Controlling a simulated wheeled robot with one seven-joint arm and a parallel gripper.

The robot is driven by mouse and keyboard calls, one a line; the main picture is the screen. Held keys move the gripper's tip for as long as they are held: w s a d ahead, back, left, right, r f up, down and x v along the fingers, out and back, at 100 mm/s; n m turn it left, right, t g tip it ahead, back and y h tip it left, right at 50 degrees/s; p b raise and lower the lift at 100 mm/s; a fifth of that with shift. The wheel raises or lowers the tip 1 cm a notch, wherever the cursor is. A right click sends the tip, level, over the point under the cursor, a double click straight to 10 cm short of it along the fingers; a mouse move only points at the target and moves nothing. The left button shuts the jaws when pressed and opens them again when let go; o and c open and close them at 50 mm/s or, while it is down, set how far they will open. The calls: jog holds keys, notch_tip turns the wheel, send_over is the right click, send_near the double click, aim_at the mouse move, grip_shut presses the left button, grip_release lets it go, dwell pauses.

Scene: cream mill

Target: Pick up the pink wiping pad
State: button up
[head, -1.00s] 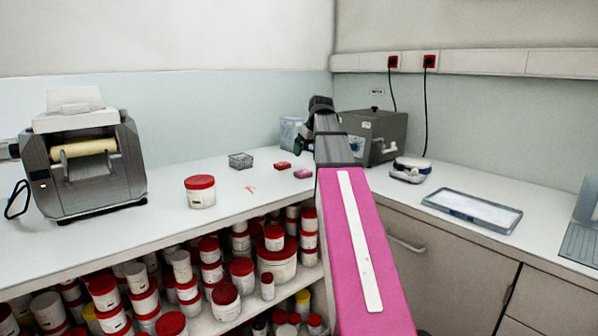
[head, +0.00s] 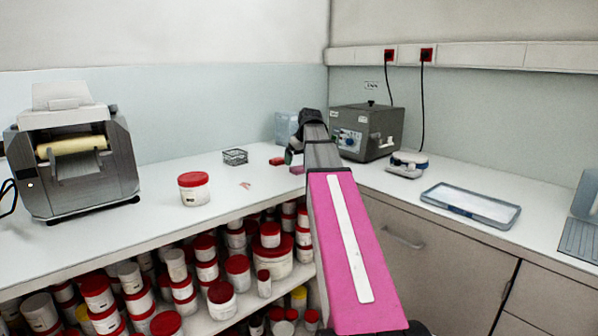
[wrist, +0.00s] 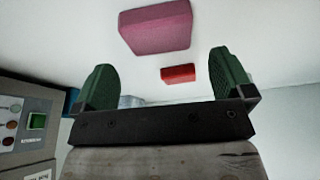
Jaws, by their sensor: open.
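The pink wiping pad (wrist: 156,28) is a small block on the white counter. In the wrist view it lies beyond and between the open fingers of my gripper (wrist: 162,82), apart from them. In the head view the pink pad (head: 297,169) lies just left of my arm, partly hidden by it. A red pad (wrist: 178,73) lies near it and also shows in the head view (head: 277,161). My gripper is open with nothing between its green fingers; in the head view it is mostly hidden by the arm.
A grey box with dials (head: 368,130) stands close to the right of my gripper. A wire basket (head: 235,157) and a red-lidded jar (head: 194,189) stand to the left. A roller mill (head: 80,165) is far left, a shallow tray (head: 470,204) on the right. Jars fill the shelf below.

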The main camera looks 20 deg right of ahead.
aim_at(297, 166)
jog(key=x, duration=0.3)
jog(key=shift+f, duration=0.2)
jog(key=c, duration=1)
jog(key=shift+r, duration=0.2)
notch_tip(297, 166, up, 4)
jog(key=shift+f, duration=0.1)
jog(key=s+a+r, duration=0.4)
jog(key=a+r, duration=0.3)
jog(key=a, duration=0.4)
jog(key=shift+w, duration=0.1)
